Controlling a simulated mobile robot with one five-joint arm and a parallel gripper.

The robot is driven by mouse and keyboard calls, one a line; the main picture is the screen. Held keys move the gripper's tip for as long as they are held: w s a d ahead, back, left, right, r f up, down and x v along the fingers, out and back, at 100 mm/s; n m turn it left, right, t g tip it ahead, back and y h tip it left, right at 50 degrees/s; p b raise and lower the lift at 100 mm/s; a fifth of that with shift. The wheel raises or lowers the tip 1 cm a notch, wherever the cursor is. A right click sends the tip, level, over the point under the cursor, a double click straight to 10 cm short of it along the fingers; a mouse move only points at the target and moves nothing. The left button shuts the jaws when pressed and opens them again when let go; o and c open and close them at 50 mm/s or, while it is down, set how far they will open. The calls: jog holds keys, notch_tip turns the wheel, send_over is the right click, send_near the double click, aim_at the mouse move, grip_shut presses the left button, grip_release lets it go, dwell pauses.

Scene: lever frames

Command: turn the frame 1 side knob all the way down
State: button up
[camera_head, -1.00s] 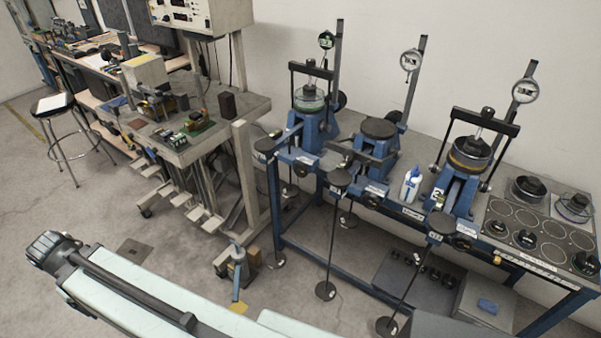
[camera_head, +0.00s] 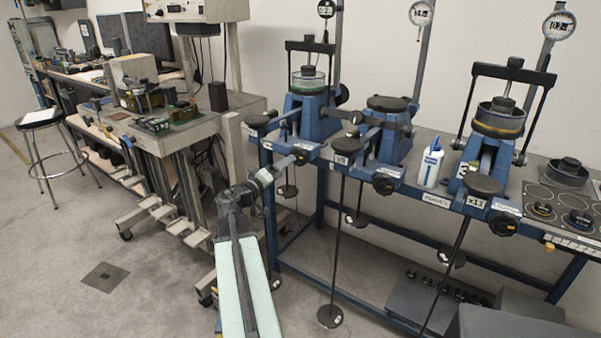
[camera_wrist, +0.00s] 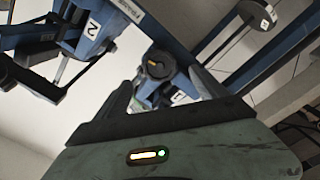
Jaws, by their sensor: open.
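The frame 1 side knob (camera_wrist: 158,64) is a round black knob with a yellow mark on its face. In the wrist view it sits between and beyond the tips of my gripper (camera_wrist: 161,84), with a "1" plate close by. I see no contact. In the head view my gripper (camera_head: 285,163) is open at the front rail by frame 1 (camera_head: 312,120), the leftmost blue frame. It points up and right and partly covers the knob area there. The mark's turn angle is hard to judge because the wrist view is rolled.
Frame 2's black knob (camera_head: 385,181) and another knob (camera_head: 503,223) are farther right on the same rail. A white bottle (camera_head: 431,165) stands between frames. Weights hang on rods below the rail. A grey bench (camera_head: 190,135) stands left.

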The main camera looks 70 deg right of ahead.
aim_at(298, 157)
jog(key=x, duration=0.9)
jog(key=shift+d+r, duration=0.1)
jog(key=shift+d, duration=0.3)
jog(key=shift+a, duration=0.1)
grip_shut()
